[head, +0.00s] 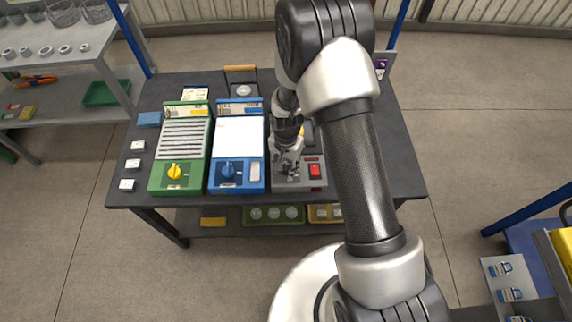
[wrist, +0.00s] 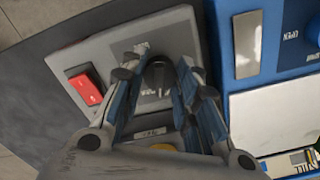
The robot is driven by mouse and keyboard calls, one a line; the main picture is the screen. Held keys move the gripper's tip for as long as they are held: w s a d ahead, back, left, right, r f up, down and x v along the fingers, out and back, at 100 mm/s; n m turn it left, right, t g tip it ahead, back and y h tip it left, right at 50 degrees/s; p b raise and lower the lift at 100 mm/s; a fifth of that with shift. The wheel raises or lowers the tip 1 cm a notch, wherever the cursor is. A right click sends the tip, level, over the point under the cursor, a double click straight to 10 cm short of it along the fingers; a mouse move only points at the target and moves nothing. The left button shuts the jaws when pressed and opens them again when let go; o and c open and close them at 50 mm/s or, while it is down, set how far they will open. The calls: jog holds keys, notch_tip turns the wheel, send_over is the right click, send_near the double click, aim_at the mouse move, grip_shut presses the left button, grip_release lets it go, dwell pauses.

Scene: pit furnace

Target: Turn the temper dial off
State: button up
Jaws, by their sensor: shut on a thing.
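A grey unit (head: 318,183) stands on the dark bench, right of a blue unit (head: 252,187). In the wrist view a black dial (wrist: 158,78) sits on the front panel of the grey unit (wrist: 120,45). My gripper (wrist: 160,66) points down at this panel, its two fingers on either side of the dial, shut on it. In the head view my gripper (head: 288,168) and arm hide this dial and much of the unit. The blue unit has a blue dial (head: 228,171); a green unit (head: 160,182) has a yellow dial (head: 174,172). I cannot read which is labelled temper.
A red rocker switch (head: 315,171) is beside the black dial; it also shows in the wrist view (wrist: 86,89). A metal plate (wrist: 247,44) lies on the blue panel, close to my fingers. Small white blocks (head: 132,163) line the bench's left side.

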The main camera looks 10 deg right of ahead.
aim_at(286, 166)
jog(key=shift+n, duration=1.5)
jog(key=o, duration=1.1)
jog(key=shift+c, duration=0.2)
jog(key=shift+r, duration=0.1)
notch_tip(286, 166, up, 12)
